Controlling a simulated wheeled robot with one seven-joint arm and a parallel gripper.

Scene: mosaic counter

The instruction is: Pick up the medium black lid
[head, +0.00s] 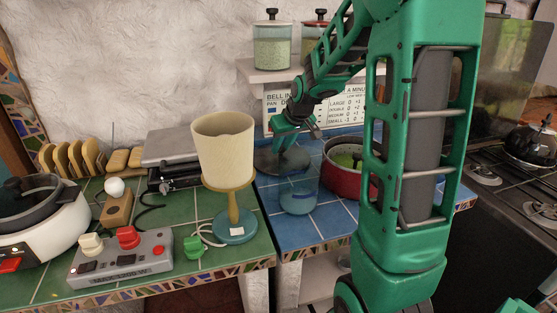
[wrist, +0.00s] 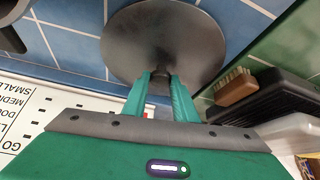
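The medium black lid (head: 281,160) is a dark round disc over the blue tiled counter, behind the clear blue glass bowl. In the wrist view the lid (wrist: 165,38) fills the top middle, with its small dark knob between my fingertips. My gripper (head: 290,130) reaches down onto the lid from above. In the wrist view my gripper (wrist: 160,80) has its green fingers close together, shut on the knob. I cannot tell whether the lid rests on the tiles or is slightly raised.
The glass bowl (head: 298,197) stands just in front of the lid. A red pot (head: 343,181) is close on the right, partly hidden by my arm. A shelf (head: 262,76) with jars is above.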

